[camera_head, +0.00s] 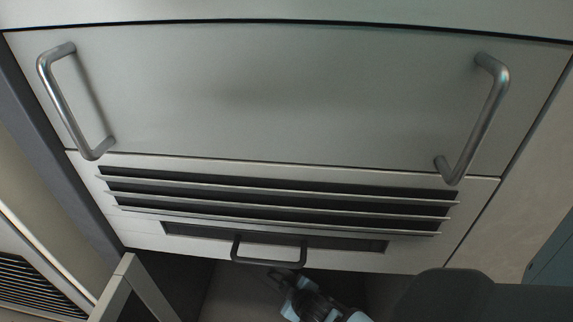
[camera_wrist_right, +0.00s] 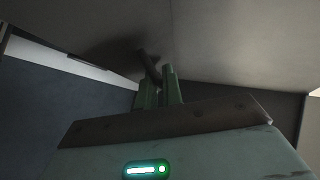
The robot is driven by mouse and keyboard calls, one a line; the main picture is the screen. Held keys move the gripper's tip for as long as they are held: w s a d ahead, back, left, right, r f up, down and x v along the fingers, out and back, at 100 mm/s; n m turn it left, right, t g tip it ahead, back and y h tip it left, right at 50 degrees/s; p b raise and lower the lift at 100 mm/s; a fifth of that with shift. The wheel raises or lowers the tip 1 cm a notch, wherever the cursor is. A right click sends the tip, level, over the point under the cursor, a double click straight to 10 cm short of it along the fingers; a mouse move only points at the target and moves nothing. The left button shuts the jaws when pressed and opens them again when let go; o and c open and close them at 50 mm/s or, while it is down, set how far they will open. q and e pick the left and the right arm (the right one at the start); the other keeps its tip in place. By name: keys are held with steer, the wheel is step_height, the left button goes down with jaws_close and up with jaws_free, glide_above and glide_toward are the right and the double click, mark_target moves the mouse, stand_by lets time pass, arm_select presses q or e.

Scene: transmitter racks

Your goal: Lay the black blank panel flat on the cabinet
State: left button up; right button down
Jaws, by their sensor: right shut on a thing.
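A long dark strip (camera_head: 345,242) lies below the louvers on the cabinet front in the head view. I cannot tell whether it is the black blank panel or a dark opening. A dark handle (camera_head: 268,263) stands out in front of it. My right gripper (camera_head: 278,276) is just below this handle, partly in shadow. In the right wrist view my right gripper (camera_wrist_right: 167,75) is shut on a dark bar (camera_wrist_right: 149,66) near a grey surface. The bar looks like part of a handle, but most of it is hidden. My left gripper is not in view.
The pale cabinet front (camera_head: 270,90) fills the head view, with a metal handle at left (camera_head: 68,105) and at right (camera_head: 487,115). Louvers (camera_head: 280,195) run below. A pale open frame (camera_head: 122,285) stands at the lower left. The space below the cabinet front is dark.

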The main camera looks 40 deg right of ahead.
steer(key=shift+f+b, duration=0.45)
steer(key=shift+f, duration=0.05)
steer(key=c, duration=1.5)
jaws_free()
steer(key=shift+s, duration=0.1)
steer(key=shift+p+v, duration=2.3)
steer(key=shift+v, duration=1.55)
steer(key=shift+r, duration=0.1)
